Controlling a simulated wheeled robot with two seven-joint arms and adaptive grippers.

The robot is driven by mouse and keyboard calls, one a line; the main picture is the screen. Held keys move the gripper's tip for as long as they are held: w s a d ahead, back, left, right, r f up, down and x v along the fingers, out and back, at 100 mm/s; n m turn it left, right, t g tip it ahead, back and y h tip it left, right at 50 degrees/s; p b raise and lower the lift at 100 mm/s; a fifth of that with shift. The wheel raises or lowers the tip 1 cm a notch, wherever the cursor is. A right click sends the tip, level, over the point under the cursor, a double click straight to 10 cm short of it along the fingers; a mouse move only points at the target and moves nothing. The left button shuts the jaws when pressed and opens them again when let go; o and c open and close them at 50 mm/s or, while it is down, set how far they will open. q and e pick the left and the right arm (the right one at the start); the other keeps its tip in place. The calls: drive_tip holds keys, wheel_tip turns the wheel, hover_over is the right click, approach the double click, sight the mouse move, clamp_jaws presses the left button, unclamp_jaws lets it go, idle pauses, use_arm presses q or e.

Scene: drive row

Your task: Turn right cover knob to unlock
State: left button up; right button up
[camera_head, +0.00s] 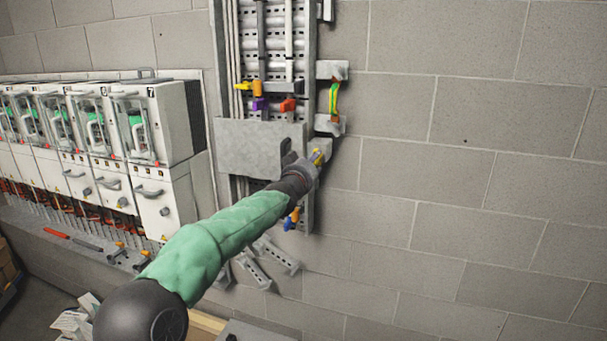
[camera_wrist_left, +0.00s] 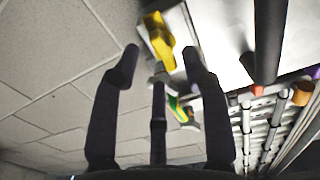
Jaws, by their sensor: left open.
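A grey cover plate (camera_head: 245,145) is fixed across the wall rail assembly in the head view; its pale face also shows in the wrist view (camera_wrist_left: 222,50). My left gripper (camera_head: 309,165) reaches the cover's right side. Contact with the knob cannot be told. My right gripper is out of view.
Several white drive cabinets (camera_head: 150,120) stand in a row at left. A green-yellow cable (camera_head: 334,100) and grey brackets (camera_head: 331,69) stick out right of the rails. Coloured clips (camera_head: 289,104) sit above the cover. The block wall at right is bare.

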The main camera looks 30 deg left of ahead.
use_arm(q)
drive_tip(key=v, duration=0.9)
idle(0.3)
